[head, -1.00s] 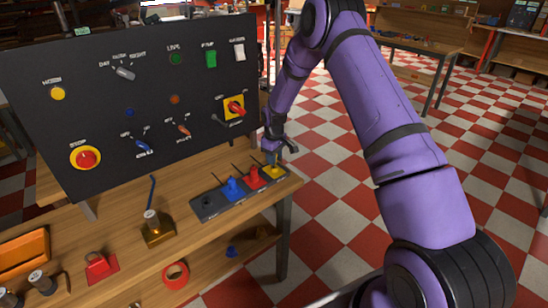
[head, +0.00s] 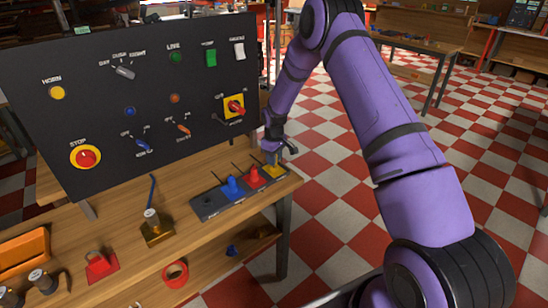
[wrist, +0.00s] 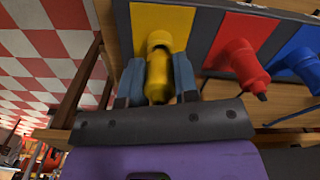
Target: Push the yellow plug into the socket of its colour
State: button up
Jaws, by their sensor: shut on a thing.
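The yellow plug (wrist: 157,72) is between the two fingers of my gripper (wrist: 157,85) in the wrist view, and the gripper is shut on it. The plug's far end meets the yellow socket plate (wrist: 178,22); how deep it sits in the socket cannot be told. In the head view my gripper (head: 275,156) is at the right end of the socket strip, over the yellow socket plate (head: 281,170). The fingers hide most of the plug there.
A red plug (head: 254,175) and a blue plug (head: 232,186) stand on the strip to the left, close to my gripper. A dark socket plate (head: 207,204) is at the strip's left end. A black control panel (head: 150,110) rises behind. The bench's right edge is close.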

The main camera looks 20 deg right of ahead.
jog(key=shift+f, duration=0.7)
jog(key=o, duration=1)
notch_tip(320, 180, up, 11)
jog(key=shift+f, duration=0.1)
